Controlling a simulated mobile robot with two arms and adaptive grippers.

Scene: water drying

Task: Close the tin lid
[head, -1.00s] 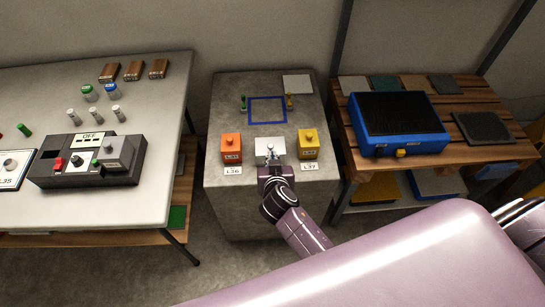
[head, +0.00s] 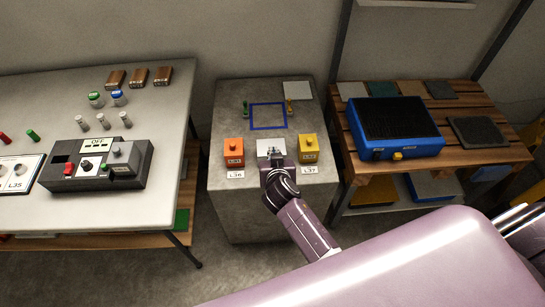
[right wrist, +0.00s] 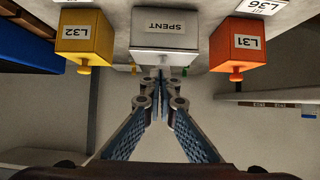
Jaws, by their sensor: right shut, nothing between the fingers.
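The grey-white tin marked SPENT (right wrist: 165,36) stands between an orange box and a yellow box. Its pale top also shows in the head view (head: 265,145), partly hidden by my right gripper (head: 273,158). I cannot tell the lid clearly from the tin's body. In the right wrist view my right gripper (right wrist: 160,88) is shut, with its fingertips together and nothing between them. The fingertips are close to the tin's near side; I cannot tell whether they touch it. My left gripper is not in view.
The orange box (head: 234,153) and yellow box (head: 308,149) stand close on either side of the tin, each with a knob. A blue square outline (head: 268,128) lies behind. A white table (head: 60,110) stands left, a wooden bench (head: 385,160) right.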

